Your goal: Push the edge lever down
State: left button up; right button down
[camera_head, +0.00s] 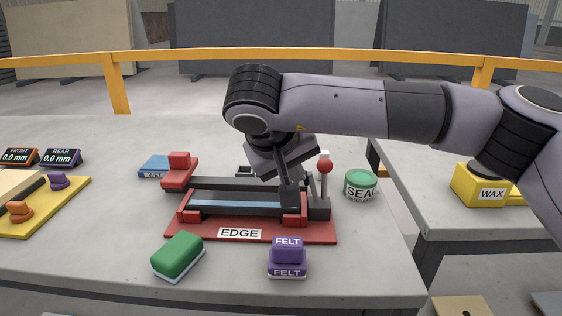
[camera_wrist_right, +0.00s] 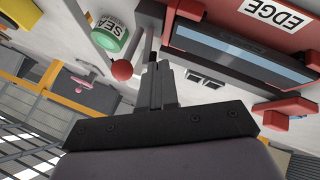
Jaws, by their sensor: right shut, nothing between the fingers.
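The edge device, a red base (camera_head: 255,230) with an EDGE label and a blue-grey strip, sits on the stone-topped table. A lever with a red ball knob (camera_head: 325,166) stands upright at its right end; the knob also shows in the right wrist view (camera_wrist_right: 122,70). My right gripper (camera_head: 290,200) is shut and empty, pointing down over the right part of the device, just left of the knob. In the right wrist view its fingertips (camera_wrist_right: 155,68) are beside the knob, seemingly apart from it. My left gripper is not in view.
A green SEAL tin (camera_head: 361,187) stands right of the device. A green-topped block (camera_head: 178,256) and a purple FELT block (camera_head: 288,258) lie in front. A red block (camera_head: 179,170) sits at the device's left end. A yellow WAX box (camera_head: 480,186) is on the right table.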

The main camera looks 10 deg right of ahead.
jog(key=shift+w+d+r, duration=0.1)
jog(key=shift+d, duration=0.6)
jog(key=shift+w+d+r, duration=0.1)
jog(key=shift+d, duration=0.55)
jog(key=shift+s+d+r+m+y+b, duration=0.1)
jog(key=shift+d+m+y+b, duration=0.3)
jog(key=shift+y, duration=0.3)
